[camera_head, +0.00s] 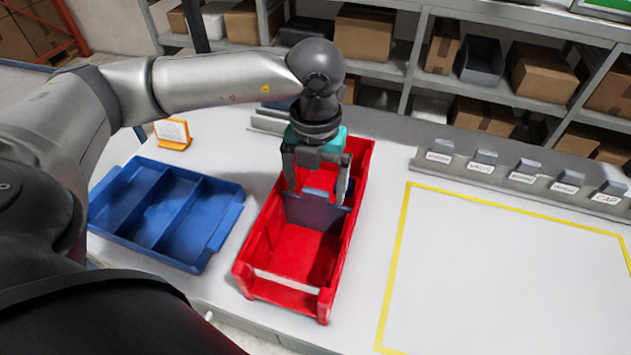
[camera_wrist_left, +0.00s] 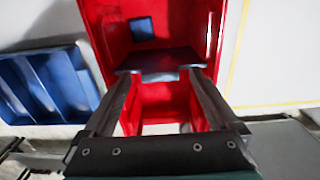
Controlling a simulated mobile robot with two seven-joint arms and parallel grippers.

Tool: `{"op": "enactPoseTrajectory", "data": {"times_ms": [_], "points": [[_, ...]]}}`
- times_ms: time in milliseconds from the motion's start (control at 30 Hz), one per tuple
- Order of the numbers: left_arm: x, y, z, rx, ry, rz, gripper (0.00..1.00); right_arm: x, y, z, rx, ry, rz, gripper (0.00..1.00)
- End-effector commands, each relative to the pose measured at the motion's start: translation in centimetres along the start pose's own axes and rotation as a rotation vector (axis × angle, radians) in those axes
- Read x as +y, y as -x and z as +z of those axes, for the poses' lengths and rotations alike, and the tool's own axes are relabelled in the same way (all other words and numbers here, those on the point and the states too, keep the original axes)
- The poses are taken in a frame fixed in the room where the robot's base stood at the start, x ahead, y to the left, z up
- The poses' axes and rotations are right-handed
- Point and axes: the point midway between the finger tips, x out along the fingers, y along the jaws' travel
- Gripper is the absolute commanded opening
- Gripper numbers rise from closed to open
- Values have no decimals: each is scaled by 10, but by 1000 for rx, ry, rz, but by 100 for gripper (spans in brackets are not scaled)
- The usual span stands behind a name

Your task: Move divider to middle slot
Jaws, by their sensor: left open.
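The red bin (camera_head: 268,243) stands on the white table, long side running away from me. A dark grey-blue divider (camera_head: 312,214) stands upright across it, around the middle of its length; I cannot tell which slot it sits in. My left gripper (camera_head: 317,195) points down over the bin, open, with its fingers at either side of the divider's top. In the left wrist view, the divider (camera_wrist_left: 160,59) lies between the fingertips (camera_wrist_left: 161,74), with a grey tab at its near edge. Whether the fingers touch it is unclear. My right gripper is not in view.
A blue tray (camera_head: 240,203) with several compartments stands left of the red bin. An orange-framed card (camera_head: 173,134) stands behind it. A yellow outline (camera_head: 394,262) marks clear table at right. Labelled holders (camera_head: 520,175) line the back edge; shelves with boxes (camera_head: 362,33) stand behind.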

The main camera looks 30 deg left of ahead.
Motion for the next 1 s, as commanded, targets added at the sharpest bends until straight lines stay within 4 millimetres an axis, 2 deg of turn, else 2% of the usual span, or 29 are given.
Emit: {"op": "enactPoseTrajectory", "data": {"times_ms": [233, 367, 800, 1000], "points": [[0, 3, 0, -1, 0, -1, 94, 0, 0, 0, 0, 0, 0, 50], [0, 19, 1, -4, 0, -2, 94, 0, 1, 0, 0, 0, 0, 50], [-1, 120, 1, -5, -1, -3, 94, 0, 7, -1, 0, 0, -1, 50], [0, 146, 0, -2, 1, -1, 94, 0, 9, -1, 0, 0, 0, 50]]}}
